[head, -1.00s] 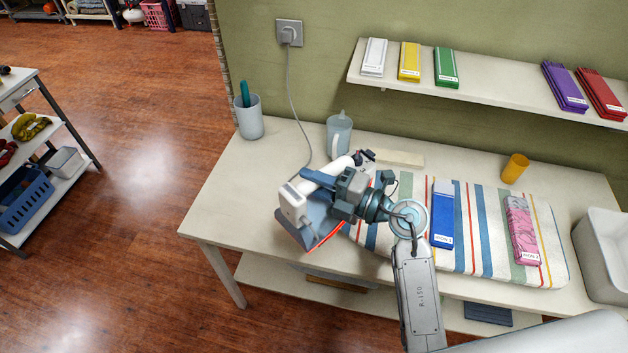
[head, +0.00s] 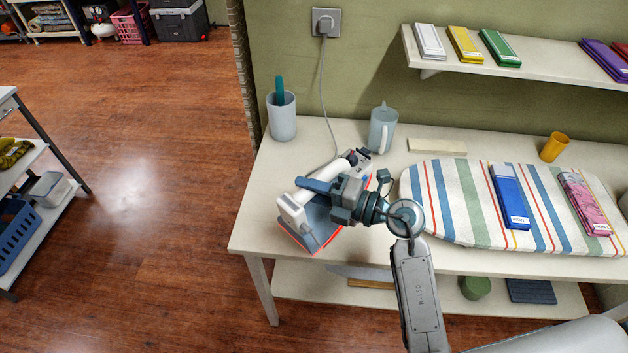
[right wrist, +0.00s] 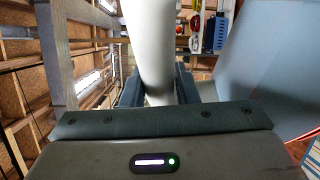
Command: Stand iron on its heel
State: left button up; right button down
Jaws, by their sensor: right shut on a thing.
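The iron (head: 323,222) has a white handle, a blue-grey body and a red edge. In the head view it is over the bare left part of the table (head: 262,222), left of the ironing board (head: 450,200). My right gripper (head: 328,193) is shut on its white handle. The right wrist view shows the handle (right wrist: 150,45) between the fingers, with part of the blue-grey body at right. The arm hides part of the iron, and I cannot tell whether it touches the table. My left gripper is out of view.
A grey cord (head: 323,90) runs from the wall socket (head: 326,22) down behind the iron. A cup (head: 282,120) and a pitcher (head: 382,132) stand behind it. A blue packet (head: 511,197) and a pink one (head: 583,205) lie on the board. A shelf (head: 550,72) hangs above.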

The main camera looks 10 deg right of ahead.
jog(key=f+n, duration=0.1)
jog(key=w+f+n+g+b, duration=0.1)
jog(key=f+n, duration=0.1)
jog(key=w+d+f+n+h+b, duration=0.1)
jog(key=n, duration=0.1)
jog(key=shift+w+f+g, duration=0.15)
jog(key=shift+f+g, duration=0.05)
jog(key=shift+g, duration=0.1)
jog(key=w+d+f+n+b, duration=0.1)
jog(key=n, duration=0.2)
jog(key=w+d+f+n+h+b, duration=0.1)
jog(key=d+f+n, duration=0.1)
jog(key=n, duration=0.2)
jog(key=w+d+f+n+g, duration=0.1)
jog(key=n, duration=0.2)
jog(key=shift+w+d+f+h+b, duration=0.2)
jog(key=shift+w+h+b, duration=0.05)
jog(key=shift+h+b, duration=0.15)
jog(key=shift+w+d+f+n, duration=0.35)
jog(key=shift+d+n, duration=0.2)
jog(key=shift+n, duration=0.45)
jog(key=shift+f+b, duration=0.85)
jog(key=shift+f, duration=0.1)
jog(key=shift+f+b, duration=0.9)
jog(key=shift+f, duration=1.1)
jog(key=shift+f+b, duration=0.15)
jog(key=shift+b, duration=0.15)
